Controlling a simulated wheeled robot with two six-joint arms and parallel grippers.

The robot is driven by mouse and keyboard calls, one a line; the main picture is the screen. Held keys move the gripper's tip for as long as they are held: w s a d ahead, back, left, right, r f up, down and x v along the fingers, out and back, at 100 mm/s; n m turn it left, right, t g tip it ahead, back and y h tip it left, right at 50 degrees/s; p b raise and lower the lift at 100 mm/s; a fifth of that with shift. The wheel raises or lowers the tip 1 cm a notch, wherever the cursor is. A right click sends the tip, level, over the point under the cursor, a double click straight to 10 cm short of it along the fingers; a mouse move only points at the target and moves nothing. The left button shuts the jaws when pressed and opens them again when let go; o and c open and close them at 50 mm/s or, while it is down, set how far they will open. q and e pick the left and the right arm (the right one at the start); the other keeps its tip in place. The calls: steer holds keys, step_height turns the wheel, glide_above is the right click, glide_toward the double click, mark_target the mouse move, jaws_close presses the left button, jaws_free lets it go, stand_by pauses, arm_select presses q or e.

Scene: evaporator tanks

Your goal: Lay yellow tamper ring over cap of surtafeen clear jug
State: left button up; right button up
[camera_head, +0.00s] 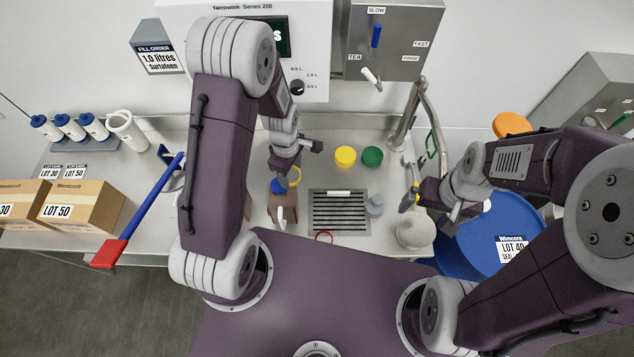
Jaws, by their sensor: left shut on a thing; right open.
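My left gripper (288,165) points down over the bench and is shut on the yellow tamper ring (296,177). The ring shows as a thin yellow arc, partly hidden by the fingers. Just below it is a blue cap (279,187) on a brownish jug (285,208) with a pale handle. The ring overlaps the cap's right side in this view; I cannot tell whether they touch. The jug's label is not readable. My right gripper (409,185) is open at the right of the bench, apart from the jug.
A yellow lid (345,156) and green lid (372,156) lie behind a dark drain grate (340,212). A tap (401,135), grey-white round object (413,231) and blue drum (485,244) are right. Cartons (82,204) stand left.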

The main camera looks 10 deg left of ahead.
arm_select(q)
steer(key=shift+n, duration=0.6)
steer(key=a+r, duration=0.1)
steer(key=a+r+p, duration=0.2)
steer(key=shift+s+a+r, duration=0.2)
steer(key=shift+s+a, duration=0.1)
steer(key=shift+s+a+r, duration=0.1)
steer(key=shift+s, duration=0.15)
arm_select(e)
step_height(320, 180, up, 4)
steer(key=shift+s+d+r, duration=0.1)
steer(key=shift+s, duration=0.05)
arm_select(q)
steer(key=shift+w, duration=0.1)
